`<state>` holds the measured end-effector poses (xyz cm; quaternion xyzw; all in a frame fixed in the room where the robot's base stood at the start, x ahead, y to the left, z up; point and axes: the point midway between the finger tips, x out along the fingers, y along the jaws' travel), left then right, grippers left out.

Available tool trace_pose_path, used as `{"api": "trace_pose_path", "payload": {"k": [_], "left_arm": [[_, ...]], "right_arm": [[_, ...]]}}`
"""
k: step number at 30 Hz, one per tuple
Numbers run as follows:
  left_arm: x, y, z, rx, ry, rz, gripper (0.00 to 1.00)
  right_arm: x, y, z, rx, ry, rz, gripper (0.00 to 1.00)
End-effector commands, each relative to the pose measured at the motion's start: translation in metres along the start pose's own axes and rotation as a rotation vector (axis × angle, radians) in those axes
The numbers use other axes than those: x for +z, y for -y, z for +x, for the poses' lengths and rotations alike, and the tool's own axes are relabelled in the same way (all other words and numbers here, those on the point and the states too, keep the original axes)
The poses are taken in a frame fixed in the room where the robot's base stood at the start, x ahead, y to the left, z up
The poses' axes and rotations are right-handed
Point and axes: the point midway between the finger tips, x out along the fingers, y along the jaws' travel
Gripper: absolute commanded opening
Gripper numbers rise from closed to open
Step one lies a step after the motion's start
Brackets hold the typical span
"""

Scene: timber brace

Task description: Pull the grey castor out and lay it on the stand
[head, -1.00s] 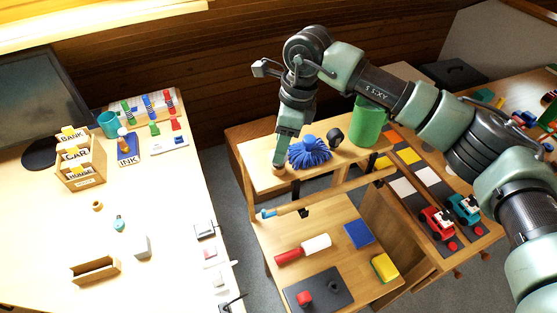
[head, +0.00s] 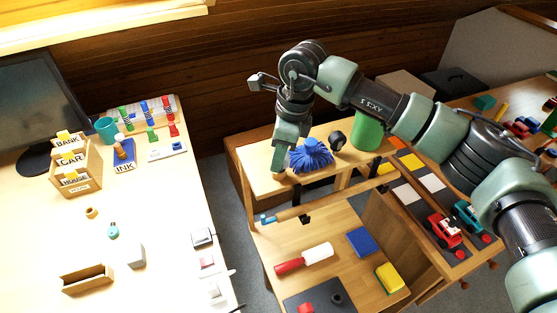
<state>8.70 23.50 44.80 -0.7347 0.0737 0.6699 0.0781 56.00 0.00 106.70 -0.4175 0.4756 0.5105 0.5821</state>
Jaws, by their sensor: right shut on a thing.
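My right gripper (head: 280,167) points down at the left end of the stand's upper wooden shelf (head: 262,151). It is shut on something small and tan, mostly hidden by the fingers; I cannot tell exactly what. A dark grey wheel-like thing, perhaps the castor (head: 338,139), rests on the same shelf to the right of a blue bristly ball (head: 311,156), apart from the gripper. A small dark round knob (head: 335,298) lies on the lower shelf's dark mat. My left gripper is not in view.
A green cup (head: 367,134) stands at the shelf's right, partly behind my arm. A wooden bar (head: 335,202) with a blue end crosses in front. Below lie a roller (head: 303,258), a blue block (head: 361,242) and a yellow sponge (head: 390,277). A desk stands left.

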Motion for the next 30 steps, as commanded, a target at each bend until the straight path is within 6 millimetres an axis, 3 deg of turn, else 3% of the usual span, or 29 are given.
{"api": "trace_pose_path", "payload": {"k": [11,30], "left_arm": [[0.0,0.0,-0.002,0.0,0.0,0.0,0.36],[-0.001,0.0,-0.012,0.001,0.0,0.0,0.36]], "right_arm": [[0.0,0.0,-0.003,0.0,-0.001,0.001,0.0],[0.006,0.0,-0.029,0.0,0.0,0.0,0.0]]}}
